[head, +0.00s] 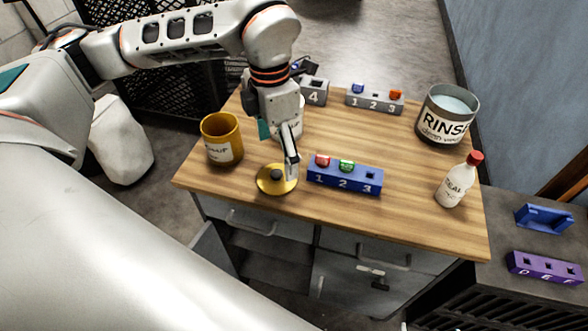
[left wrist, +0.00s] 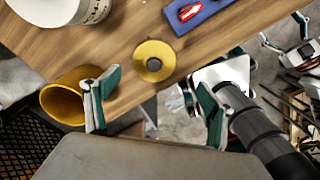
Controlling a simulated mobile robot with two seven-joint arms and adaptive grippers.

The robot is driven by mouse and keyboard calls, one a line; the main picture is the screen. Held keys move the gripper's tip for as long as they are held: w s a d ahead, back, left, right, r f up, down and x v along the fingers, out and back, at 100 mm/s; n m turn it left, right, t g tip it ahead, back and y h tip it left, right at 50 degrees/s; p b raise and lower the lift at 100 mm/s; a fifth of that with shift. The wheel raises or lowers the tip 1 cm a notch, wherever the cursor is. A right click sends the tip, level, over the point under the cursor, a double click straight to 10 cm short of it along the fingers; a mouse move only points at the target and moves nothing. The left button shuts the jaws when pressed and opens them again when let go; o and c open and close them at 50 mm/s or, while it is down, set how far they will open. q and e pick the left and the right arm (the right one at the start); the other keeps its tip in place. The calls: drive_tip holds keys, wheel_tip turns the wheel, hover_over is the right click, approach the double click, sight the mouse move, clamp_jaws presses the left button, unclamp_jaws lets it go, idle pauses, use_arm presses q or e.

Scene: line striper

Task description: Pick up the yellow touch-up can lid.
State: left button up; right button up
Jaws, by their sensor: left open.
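The yellow touch-up can lid (head: 265,186) is a round disc with a dark knob, lying on the wooden table near its front edge. In the left wrist view the lid (left wrist: 153,73) shows as a yellow ring beyond my fingers. My left gripper (head: 290,168) is open and empty, its fingers pointing down just behind and right of the knob. Its two fingers also show in the left wrist view (left wrist: 153,106), spread wide. Parts like my right gripper (left wrist: 286,40) show at that view's right edge.
A yellow can (head: 222,139) stands left of the lid. A blue numbered rack (head: 344,180) with red and green pieces is close on the right. A white bottle (head: 453,187), a RINSE can (head: 446,116) and a grey rack (head: 374,103) stand farther off. The table's middle right is clear.

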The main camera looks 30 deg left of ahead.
sight(276, 173)
use_arm(q)
drive_tip(key=shift+w+a, duration=0.25)
drive_tip(key=shift+a, duration=0.15)
drive_tip(key=shift+f, duration=3.7)
drive_tip(key=c, duration=2.4)
